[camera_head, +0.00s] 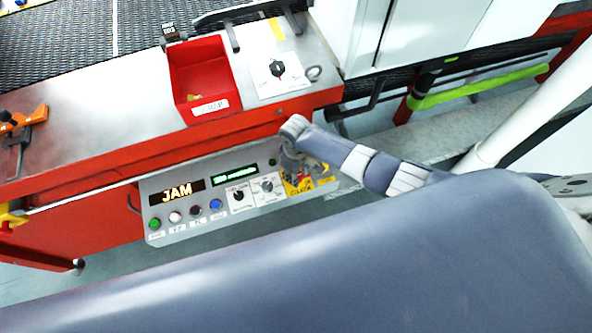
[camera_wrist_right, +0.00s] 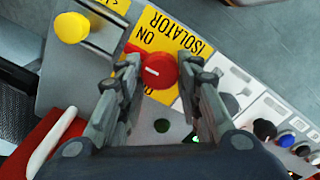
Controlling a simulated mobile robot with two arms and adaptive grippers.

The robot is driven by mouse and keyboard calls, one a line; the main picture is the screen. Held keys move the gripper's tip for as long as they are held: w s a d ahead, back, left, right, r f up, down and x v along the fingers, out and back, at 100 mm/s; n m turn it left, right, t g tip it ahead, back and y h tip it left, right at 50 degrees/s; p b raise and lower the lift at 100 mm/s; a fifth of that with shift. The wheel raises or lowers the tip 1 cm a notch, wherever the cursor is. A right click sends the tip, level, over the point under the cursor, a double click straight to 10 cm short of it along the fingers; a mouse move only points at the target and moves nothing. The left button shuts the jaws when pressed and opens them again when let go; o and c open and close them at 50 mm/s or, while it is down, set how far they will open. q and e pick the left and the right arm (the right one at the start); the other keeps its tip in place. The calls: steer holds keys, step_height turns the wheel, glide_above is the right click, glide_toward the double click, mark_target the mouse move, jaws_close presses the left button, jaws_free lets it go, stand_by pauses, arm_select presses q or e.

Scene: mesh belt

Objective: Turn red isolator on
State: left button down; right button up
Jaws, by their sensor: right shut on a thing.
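The red isolator (camera_wrist_right: 158,71) is a round red knob with a short white mark, on a yellow plate (camera_wrist_right: 176,34) lettered ISOLATOR and ON. In the right wrist view it sits between the fingertips of my right gripper (camera_wrist_right: 165,74), which is shut on it. In the head view my right gripper (camera_head: 296,172) is at the right part of the grey control panel (camera_head: 160,228), over the yellow plate (camera_head: 302,188); the knob is mostly hidden there. My left gripper is not in view.
A yellow knob (camera_wrist_right: 72,27) is beside the isolator. A red bin (camera_head: 205,80) sits above, near the mesh belt (camera_head: 60,50).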

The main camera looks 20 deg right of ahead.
stand_by(0.4)
steer(key=o, duration=1.1)
steer(key=shift+c, duration=0.2)
step_height(320, 180, up, 12)
stand_by(0.4)
